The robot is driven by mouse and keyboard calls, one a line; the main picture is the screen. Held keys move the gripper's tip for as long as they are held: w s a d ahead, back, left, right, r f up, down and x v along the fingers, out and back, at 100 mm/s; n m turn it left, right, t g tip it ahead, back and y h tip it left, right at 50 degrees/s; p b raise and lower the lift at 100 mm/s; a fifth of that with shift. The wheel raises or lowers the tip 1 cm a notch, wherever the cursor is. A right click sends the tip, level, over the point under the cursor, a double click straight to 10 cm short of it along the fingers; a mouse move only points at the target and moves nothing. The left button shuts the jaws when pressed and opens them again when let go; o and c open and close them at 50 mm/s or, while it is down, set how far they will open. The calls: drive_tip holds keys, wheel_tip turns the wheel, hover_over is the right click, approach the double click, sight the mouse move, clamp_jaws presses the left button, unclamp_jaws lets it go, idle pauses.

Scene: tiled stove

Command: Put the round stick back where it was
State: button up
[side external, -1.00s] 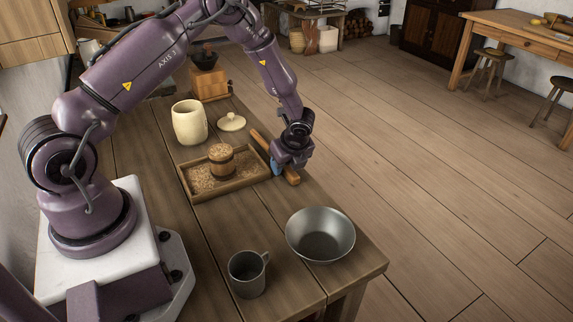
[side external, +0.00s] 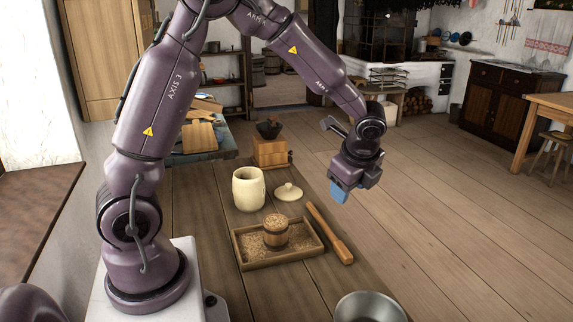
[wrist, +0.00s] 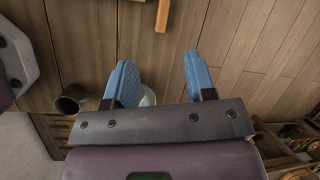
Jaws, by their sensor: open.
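The round stick (side external: 330,232) is a brown wooden rod lying on the table along the right side of the grain tray. One end of the stick shows at the top of the wrist view (wrist: 162,15). My gripper (side external: 338,193) is raised above the table's right edge, beyond and apart from the stick. In the wrist view its two blue fingers (wrist: 160,75) are spread wide with nothing between them.
A metal bowl (side external: 368,306) is at the front; a mug (wrist: 72,98) shows in the wrist view.

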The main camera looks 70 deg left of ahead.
drive_tip(key=s+d+r+n+t+h, duration=0.2)
drive_tip(key=s+d+r+n, duration=0.2)
drive_tip(key=s, duration=0.5)
drive_tip(key=s+d+r+n+t+h, duration=0.2)
drive_tip(key=s+d+r+n, duration=0.2)
drive_tip(key=s+r+n, duration=0.5)
drive_tip(key=shift+s+r+n+t, duration=0.3)
drive_tip(key=shift+s+r, duration=0.05)
drive_tip(key=shift+s, duration=0.05)
